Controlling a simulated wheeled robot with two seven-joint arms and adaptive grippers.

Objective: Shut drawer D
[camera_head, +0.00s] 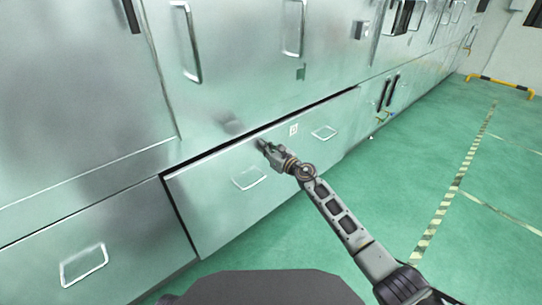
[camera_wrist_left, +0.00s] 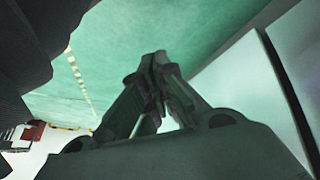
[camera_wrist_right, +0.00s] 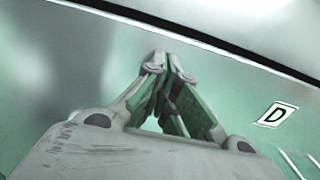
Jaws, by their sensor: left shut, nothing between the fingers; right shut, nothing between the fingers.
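Drawer D (camera_head: 215,190) is a wide metal drawer low in the cabinet row, with two bar handles and a white "D" label (camera_head: 293,129). It stands slightly out, with a dark gap along its top edge and left side. My right gripper (camera_head: 265,146) is shut and empty at the upper part of the drawer front, left of the label; I cannot tell whether it touches. In the right wrist view, its closed fingertips (camera_wrist_right: 168,62) lie below the dark gap, with the label (camera_wrist_right: 276,114) to the right. My left gripper (camera_wrist_left: 158,62) is shut and empty, seen only in its wrist view.
A neighbouring drawer (camera_head: 85,250) with one handle is at the lower left. Tall cabinet doors (camera_head: 235,60) with handles rise above drawer D. The green floor (camera_head: 440,190) on the right is open, with striped lines and a yellow-black barrier (camera_head: 500,83) at the far end.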

